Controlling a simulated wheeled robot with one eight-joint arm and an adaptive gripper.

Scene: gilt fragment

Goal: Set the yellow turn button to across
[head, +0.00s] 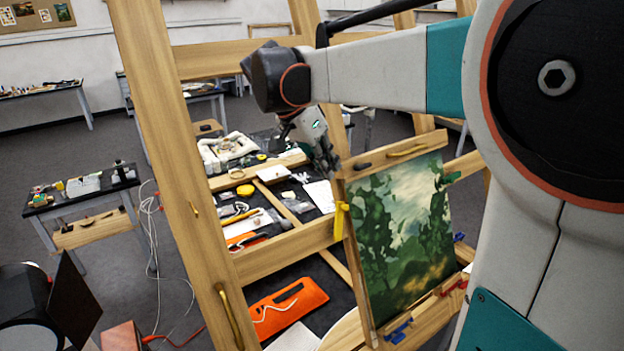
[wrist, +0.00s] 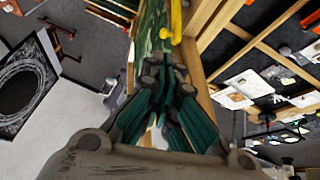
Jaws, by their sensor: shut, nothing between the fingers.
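The yellow turn button (head: 340,220) is on the left edge of the frame around the green landscape painting (head: 400,240). Its long part runs up and down, along that edge. In the wrist view the yellow button (wrist: 176,20) shows at the top, just beyond my fingertips, beside the painting's edge. My gripper (head: 328,163) is above the painting's upper left corner, higher than the button. In the wrist view my gripper (wrist: 168,68) has its dark green fingers together, with nothing between them. I see a gap between fingertips and button; contact does not show.
Other turn buttons sit around the painting: green (head: 447,179) at right, blue (head: 459,237), red (head: 453,287) and another blue one (head: 398,331) below. Wooden easel beams (head: 180,150) stand left of the painting. A cluttered dark table (head: 310,214) lies behind.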

